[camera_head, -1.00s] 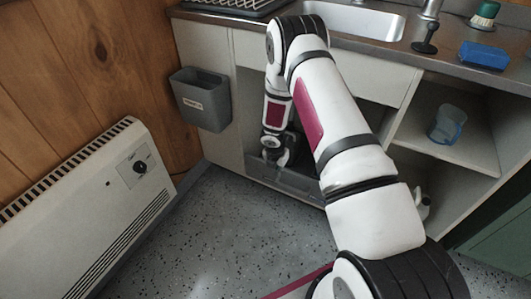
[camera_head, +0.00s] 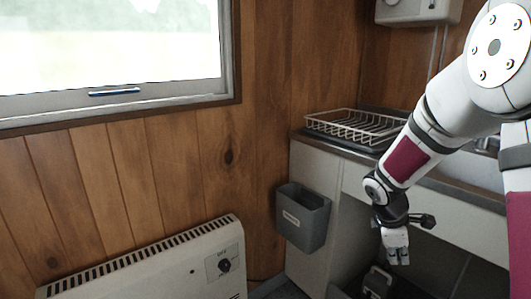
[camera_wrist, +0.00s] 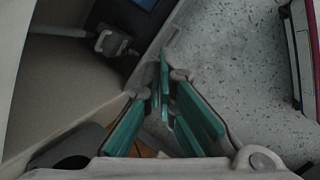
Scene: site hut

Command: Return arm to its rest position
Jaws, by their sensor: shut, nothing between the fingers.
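My gripper (camera_head: 396,258) hangs at the end of my white and maroon arm at the right of the head view. It points down in front of the sink unit, to the right of the grey bin. In the wrist view my gripper (camera_wrist: 162,100) shows its teal finger pads close together, with nothing between them. Beyond the fingers are the speckled floor (camera_wrist: 235,50) and the inside of the open cupboard (camera_wrist: 60,85).
A grey bin (camera_head: 303,218) hangs on the cupboard side. A white wire dish rack (camera_head: 355,127) stands on the counter. A white heater (camera_head: 150,268) is along the wood wall below the window (camera_head: 110,50). A pale object (camera_head: 377,282) sits low in the cupboard.

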